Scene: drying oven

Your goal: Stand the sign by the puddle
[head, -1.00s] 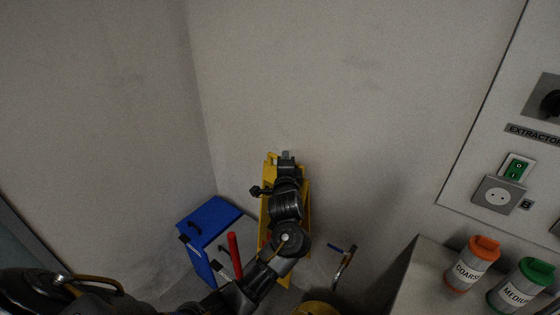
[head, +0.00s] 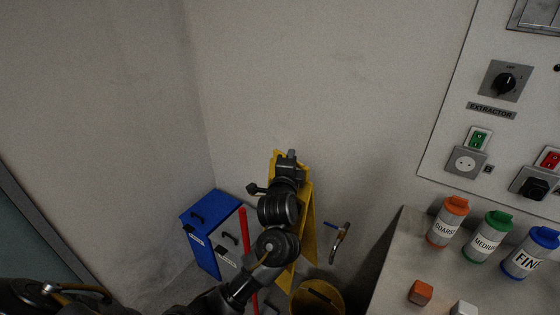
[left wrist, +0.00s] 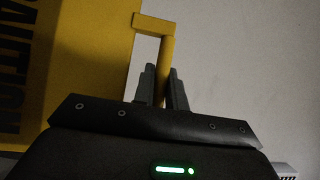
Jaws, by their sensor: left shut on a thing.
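The yellow caution sign (head: 309,222) is in the middle of the head view, partly hidden behind my left arm. My left gripper (head: 289,157) is at the top of the sign. In the left wrist view, the gripper (left wrist: 164,88) is shut on the sign's yellow top handle (left wrist: 166,58), with one finger on each side of the bar. The sign's panel (left wrist: 70,60) with dark lettering fills the left of that view. Its foot is hidden, so I cannot tell whether it touches the floor. No puddle shows. My right gripper is not in view.
A bench (head: 400,265) at right holds several labelled jars, including an orange-lidded one (head: 445,222).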

